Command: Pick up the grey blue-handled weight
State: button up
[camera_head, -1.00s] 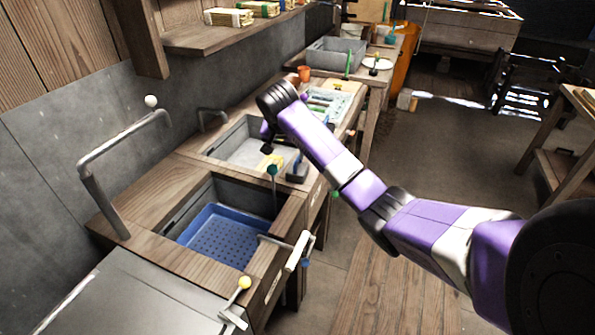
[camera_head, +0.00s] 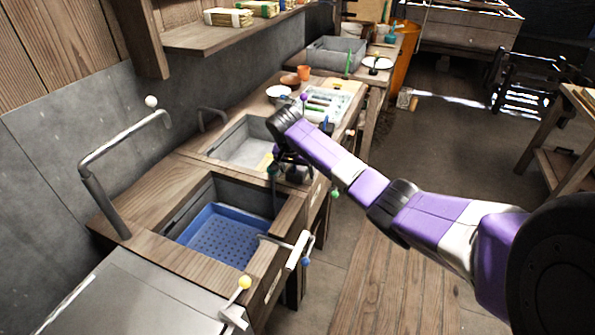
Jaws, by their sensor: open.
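The grey weight (camera_head: 298,174) sits on the wooden rim between the two sinks, at the right end of the divider. Its blue handle is mostly hidden behind my gripper. My gripper (camera_head: 287,164) is open and points down at the weight from above. Its dark fingers overlap the weight in the picture; I cannot tell whether they touch it or stand around the handle.
The near sink holds a blue perforated tray (camera_head: 222,236). A white bowl (camera_head: 278,92), an orange cup (camera_head: 304,73) and a tray of tools (camera_head: 325,105) lie behind.

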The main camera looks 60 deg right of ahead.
grip_shut()
dwell(0.3)
jog(key=shift+r, duration=0.1)
